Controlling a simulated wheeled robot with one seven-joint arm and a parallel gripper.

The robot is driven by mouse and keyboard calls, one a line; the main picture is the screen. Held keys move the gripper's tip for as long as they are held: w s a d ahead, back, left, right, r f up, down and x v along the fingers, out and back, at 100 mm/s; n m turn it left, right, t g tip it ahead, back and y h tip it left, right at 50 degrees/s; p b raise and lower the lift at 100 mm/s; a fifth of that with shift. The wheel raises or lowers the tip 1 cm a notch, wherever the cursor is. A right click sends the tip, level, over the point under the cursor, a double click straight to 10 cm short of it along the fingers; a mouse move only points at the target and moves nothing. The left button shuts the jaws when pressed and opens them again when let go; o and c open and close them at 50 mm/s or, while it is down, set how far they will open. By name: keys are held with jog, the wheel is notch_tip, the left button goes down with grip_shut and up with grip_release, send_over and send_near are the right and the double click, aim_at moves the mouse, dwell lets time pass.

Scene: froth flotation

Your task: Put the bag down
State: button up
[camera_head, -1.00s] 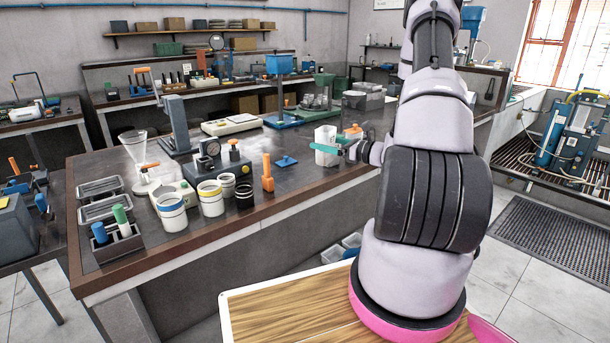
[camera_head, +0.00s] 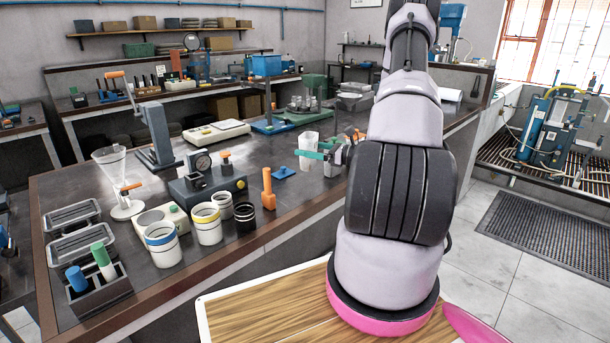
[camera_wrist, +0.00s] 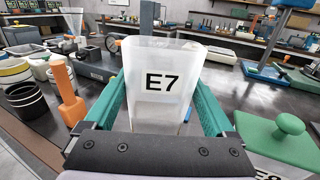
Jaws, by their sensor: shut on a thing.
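The bag (camera_wrist: 160,65) is a translucent whitish container marked E7, upright and open at the top. It fills the middle of the wrist view and shows small in the head view (camera_head: 308,143). My gripper (camera_wrist: 158,92) has green fingers, shut on the bag from both sides. In the head view my gripper (camera_head: 322,154) is at the bench's right part, partly hidden by my arm. The bag's lower end is hidden in the wrist view, so I cannot tell whether it touches the bench (camera_head: 290,200).
A green-lidded container (camera_wrist: 275,142) is close on the right. White pots (camera_head: 207,222) and a blue-grey gauge unit (camera_head: 205,185) stand on the left bench. Dark bench top shows between them.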

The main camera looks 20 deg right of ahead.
aim_at(308, 168)
jog(key=shift+f, duration=3.4)
jog(key=shift+f, duration=0.15)
jog(key=o, duration=1.2)
jog(key=shift+c, duration=0.2)
